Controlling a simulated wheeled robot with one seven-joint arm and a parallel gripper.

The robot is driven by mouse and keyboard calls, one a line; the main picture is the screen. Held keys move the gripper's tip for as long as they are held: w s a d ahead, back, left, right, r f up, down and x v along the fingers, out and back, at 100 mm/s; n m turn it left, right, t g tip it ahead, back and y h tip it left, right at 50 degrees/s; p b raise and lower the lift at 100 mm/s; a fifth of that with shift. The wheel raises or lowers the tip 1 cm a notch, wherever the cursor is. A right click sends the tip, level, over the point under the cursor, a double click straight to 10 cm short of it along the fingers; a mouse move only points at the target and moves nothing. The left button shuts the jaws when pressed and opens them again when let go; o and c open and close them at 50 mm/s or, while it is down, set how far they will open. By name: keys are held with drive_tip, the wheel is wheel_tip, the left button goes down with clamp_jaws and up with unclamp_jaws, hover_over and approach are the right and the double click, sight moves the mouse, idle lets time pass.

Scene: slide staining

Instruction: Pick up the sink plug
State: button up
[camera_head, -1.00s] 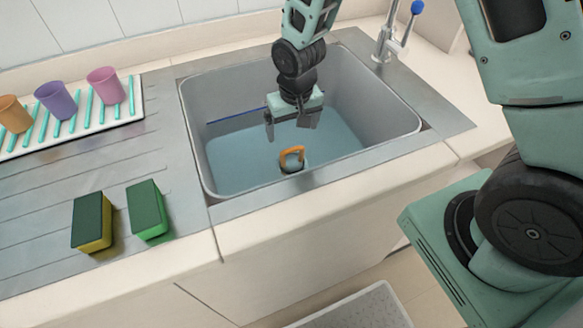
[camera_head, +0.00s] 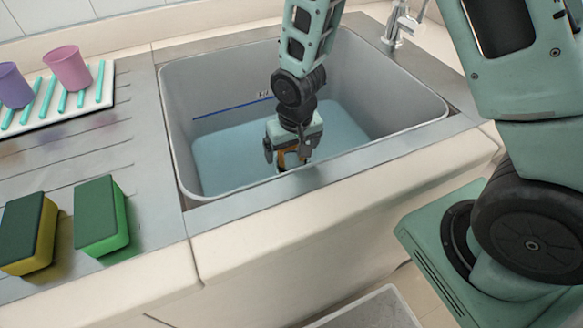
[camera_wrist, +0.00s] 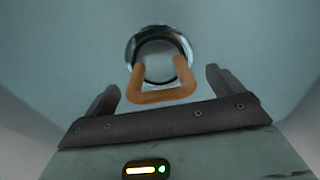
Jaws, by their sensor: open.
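The sink plug (camera_wrist: 152,37) is a round metal disc with an orange loop handle (camera_wrist: 163,95). It sits low in the grey sink basin (camera_head: 182,130), in the bluish water (camera_head: 225,158). My gripper (camera_head: 288,158) is inside the basin, pointing down over the plug. In the wrist view, its two dark fingertips (camera_wrist: 162,84) are apart, one on each side of the orange handle, and not closed on it. In the head view, only a bit of orange (camera_head: 290,161) shows between the fingers; the rest of the plug is hidden by my gripper and the front rim.
The basin walls surround my gripper, with the front rim close. A blue line (camera_head: 232,107) marks the back wall. A tap (camera_head: 402,25) stands behind right. A yellow-green sponge (camera_head: 28,232), a green sponge (camera_head: 101,216) and cups on a rack (camera_head: 112,82) are at left.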

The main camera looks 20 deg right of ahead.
wheel_tip(320, 180, down, 2)
drive_tip(key=shift+w+f+b, duration=0.1)
drive_tip(key=shift+f+b, duration=0.05)
drive_tip(key=shift+b, duration=0.4)
drive_tip(key=c, duration=1.2)
